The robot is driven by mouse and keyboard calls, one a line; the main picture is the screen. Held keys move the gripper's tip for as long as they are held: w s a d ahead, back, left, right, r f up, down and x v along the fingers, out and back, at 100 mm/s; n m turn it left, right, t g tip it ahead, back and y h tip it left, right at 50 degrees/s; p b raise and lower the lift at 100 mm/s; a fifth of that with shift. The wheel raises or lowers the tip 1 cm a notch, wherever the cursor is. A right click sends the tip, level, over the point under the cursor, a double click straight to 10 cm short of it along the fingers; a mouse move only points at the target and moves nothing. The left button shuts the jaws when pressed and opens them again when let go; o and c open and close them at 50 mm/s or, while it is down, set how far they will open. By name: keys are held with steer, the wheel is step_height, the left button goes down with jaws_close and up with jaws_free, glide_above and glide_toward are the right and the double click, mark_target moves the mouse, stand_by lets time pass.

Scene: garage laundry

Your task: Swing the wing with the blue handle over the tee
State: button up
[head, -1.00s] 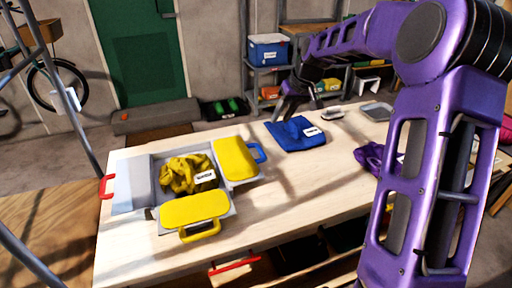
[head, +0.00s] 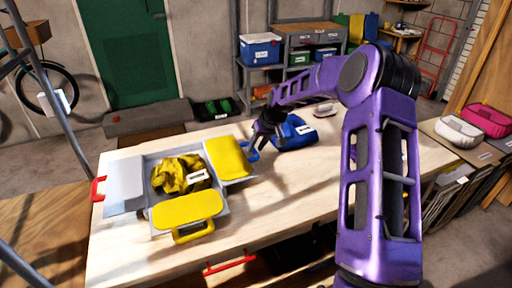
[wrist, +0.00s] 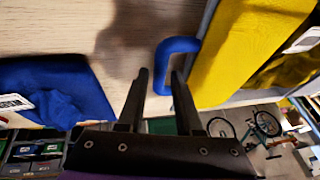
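The folding board (head: 125,185) lies on the workbench with its wings spread out. A crumpled yellow tee (head: 178,175) with a white label lies in its middle. The wing with the blue handle (head: 228,158) is a flat yellow panel at the board's back right; it also shows in the wrist view (wrist: 240,45). Its blue handle (wrist: 178,46) sticks out from the wing's edge. My gripper (wrist: 162,76) is open and empty, its two fingers on either side of the handle's outer bar. In the head view, my gripper (head: 262,140) partly hides the handle.
A front yellow wing with a yellow handle (head: 190,212) and a pale left wing with a red handle (head: 97,189) lie outward. A folded blue cloth (head: 293,133) lies just right of my gripper. Bare bench top (head: 290,185) lies in front of it.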

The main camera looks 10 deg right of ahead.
steer(key=shift+w+a+f, duration=0.1)
steer(key=shift+f, duration=0.2)
jaws_close()
stand_by(1.3)
